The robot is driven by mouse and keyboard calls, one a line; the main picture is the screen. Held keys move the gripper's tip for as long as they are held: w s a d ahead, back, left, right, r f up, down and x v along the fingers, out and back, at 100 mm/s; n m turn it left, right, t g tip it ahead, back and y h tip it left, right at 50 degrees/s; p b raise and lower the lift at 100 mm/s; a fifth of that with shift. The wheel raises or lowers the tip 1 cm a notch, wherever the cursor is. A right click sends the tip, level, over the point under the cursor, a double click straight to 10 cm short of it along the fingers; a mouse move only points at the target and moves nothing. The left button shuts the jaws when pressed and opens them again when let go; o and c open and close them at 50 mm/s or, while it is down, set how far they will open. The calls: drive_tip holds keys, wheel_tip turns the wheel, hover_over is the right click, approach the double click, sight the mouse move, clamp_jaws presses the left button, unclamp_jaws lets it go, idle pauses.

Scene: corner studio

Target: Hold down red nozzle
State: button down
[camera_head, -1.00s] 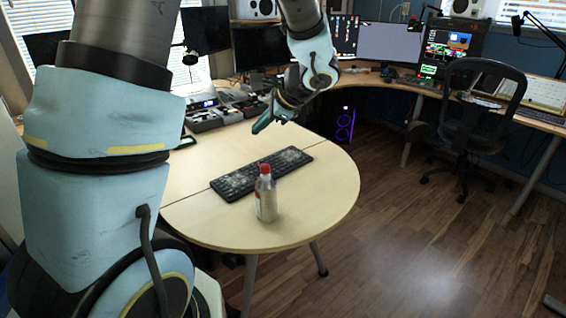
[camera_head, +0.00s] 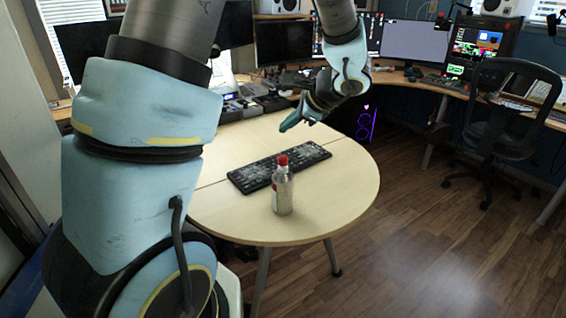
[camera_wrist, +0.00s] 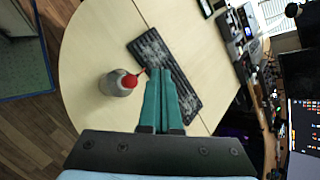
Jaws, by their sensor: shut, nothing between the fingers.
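A spray can or bottle (camera_head: 283,192) with a pale grey body stands upright on the round end of the wooden table. Its red nozzle (camera_head: 283,161) is on top. In the wrist view the red nozzle (camera_wrist: 129,81) lies to the left of my fingers, with a thin red piece pointing toward them. My gripper (camera_head: 286,128) is above the table, behind and above the can in the head view. In the wrist view its two green fingers (camera_wrist: 160,72) are together and empty. The gripper does not touch the can.
A dusty black keyboard (camera_head: 255,177) lies on the table just behind the can. The table's rounded edge (camera_head: 335,223) is near the can, with wooden floor beyond. An office chair (camera_head: 500,125) stands at the right. Monitors and devices line the back desk.

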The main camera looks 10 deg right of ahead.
sight(287, 159)
wheel_tip(287, 159, down, 6)
drive_tip(key=b, duration=0.4)
drive_tip(key=shift+r, duration=0.1)
idle(1.7)
drive_tip(key=shift+f+b, duration=0.45)
drive_tip(key=shift+b, duration=0.05)
drive_tip(key=shift+f+b, duration=0.65)
idle(0.7)
drive_tip(key=shift+r, duration=0.15)
idle(1.8)
drive_tip(key=shift+r+p, duration=0.8)
drive_tip(key=shift+r, duration=0.2)
drive_tip(key=shift+r+p, duration=1.8)
drive_tip(key=shift+r, duration=0.7)
